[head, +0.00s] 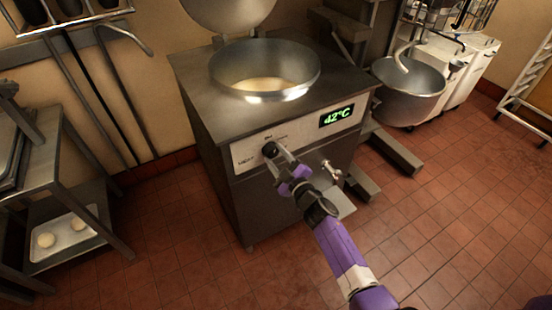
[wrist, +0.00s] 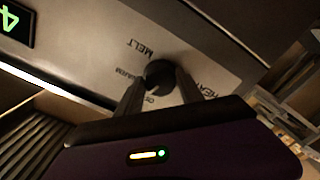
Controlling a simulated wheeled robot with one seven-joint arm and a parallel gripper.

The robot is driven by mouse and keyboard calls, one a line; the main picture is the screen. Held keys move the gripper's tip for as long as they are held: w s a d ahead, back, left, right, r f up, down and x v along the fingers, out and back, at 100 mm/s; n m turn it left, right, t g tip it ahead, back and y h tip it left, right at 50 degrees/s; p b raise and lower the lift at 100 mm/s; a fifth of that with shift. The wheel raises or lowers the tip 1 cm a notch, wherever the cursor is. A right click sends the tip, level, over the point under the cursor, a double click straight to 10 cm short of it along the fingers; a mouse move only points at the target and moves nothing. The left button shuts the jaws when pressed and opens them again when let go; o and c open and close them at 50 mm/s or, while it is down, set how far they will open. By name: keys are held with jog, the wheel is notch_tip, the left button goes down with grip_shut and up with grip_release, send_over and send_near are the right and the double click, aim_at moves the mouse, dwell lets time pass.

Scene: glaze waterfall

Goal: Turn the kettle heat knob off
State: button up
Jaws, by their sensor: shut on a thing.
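The kettle (head: 190,75) is a steel cabinet with a round open bowl (head: 225,75) in its top, pale liquid inside and a lid raised behind. Its front panel (head: 245,154) carries a green display reading 42°C (head: 337,117). My gripper (head: 272,150) reaches the panel left of the display and covers the knob in the head view. In the wrist view, the dark round heat knob (wrist: 159,73) sits between the fingers of my gripper (wrist: 160,82), which are shut on it. Labels including MELT and HEAT surround it. The knob's exact pointing is too dark to tell.
A drain valve (head: 331,170) sticks out of the cabinet front, right of my arm. A mixer bowl (head: 408,92) stands at the right. A steel rack (head: 50,170) with a tray of dough pieces (head: 68,236) stands at the left. Tiled floor (head: 190,270) in front is clear.

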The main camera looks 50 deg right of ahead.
jog(key=shift+n+b, duration=0.35)
jog(key=shift+n, duration=1.25)
jog(key=o, duration=1.4)
jog(key=v, duration=0.7)
jog(key=shift+s+a, duration=0.1)
jog(key=shift+s, duration=0.3)
